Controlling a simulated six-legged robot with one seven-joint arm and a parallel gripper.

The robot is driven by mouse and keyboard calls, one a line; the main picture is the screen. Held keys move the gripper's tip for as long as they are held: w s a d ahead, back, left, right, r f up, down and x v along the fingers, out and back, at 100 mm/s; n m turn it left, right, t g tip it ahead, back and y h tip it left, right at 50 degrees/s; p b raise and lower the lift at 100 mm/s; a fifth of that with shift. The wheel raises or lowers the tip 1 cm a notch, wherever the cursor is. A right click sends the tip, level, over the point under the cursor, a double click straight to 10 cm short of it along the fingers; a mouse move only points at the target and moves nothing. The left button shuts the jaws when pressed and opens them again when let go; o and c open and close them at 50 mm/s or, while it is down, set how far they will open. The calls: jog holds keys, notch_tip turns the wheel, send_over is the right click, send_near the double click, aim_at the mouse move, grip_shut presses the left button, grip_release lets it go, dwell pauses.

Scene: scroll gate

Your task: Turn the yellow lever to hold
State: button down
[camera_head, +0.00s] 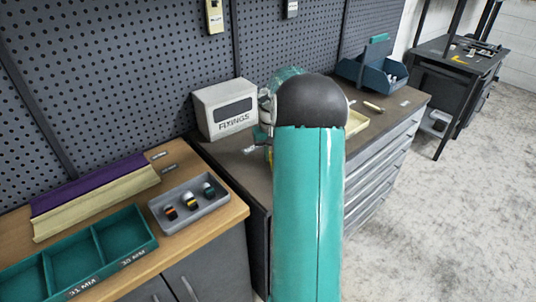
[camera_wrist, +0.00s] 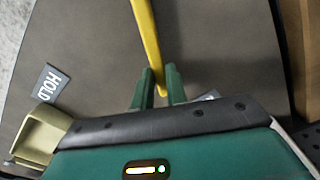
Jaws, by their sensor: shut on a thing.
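The yellow lever (camera_wrist: 148,32) is a long slim bar in the wrist view, running from the top edge down to my gripper. My gripper (camera_wrist: 160,78) has two green fingers, one on each side of the lever's near end, and is shut on it. A grey label reading HOLD (camera_wrist: 51,82) lies on the dark surface to the left, apart from the lever. A second pale label (camera_wrist: 209,96) lies to the right, mostly hidden by my gripper body. In the head view my arm hides most of the lever and the gripper.
A FIXINGS box (camera_head: 226,108) stands on the dark bench beside my arm. A blue bin (camera_head: 371,75) and a cream tray (camera_head: 356,122) are beyond. The wooden bench at left carries a grey tray (camera_head: 175,218) and a green divided tray (camera_head: 48,280). Pegboard stands behind.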

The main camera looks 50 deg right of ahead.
jog(key=s+d+m, duration=0.1)
jog(key=m, duration=0.2)
jog(key=shift+s+d+m, duration=0.3)
jog(key=shift+s+d, duration=0.05)
jog(key=shift+d, duration=0.05)
jog(key=s+m, duration=0.1)
jog(key=s+d+m, duration=0.1)
jog(key=m, duration=0.1)
jog(key=shift+s+d+m, duration=0.15)
jog(key=shift+m, duration=0.15)
jog(key=shift+s+d+m, duration=0.2)
jog(key=shift+s+m, duration=0.65)
jog(key=shift+m, duration=0.35)
jog(key=shift+s+m, duration=1.05)
jog(key=shift+m, duration=0.45)
jog(key=c, duration=1.4)
grip_release()
jog(key=shift+r, duration=0.1)
notch_tip(320, 180, up, 14)
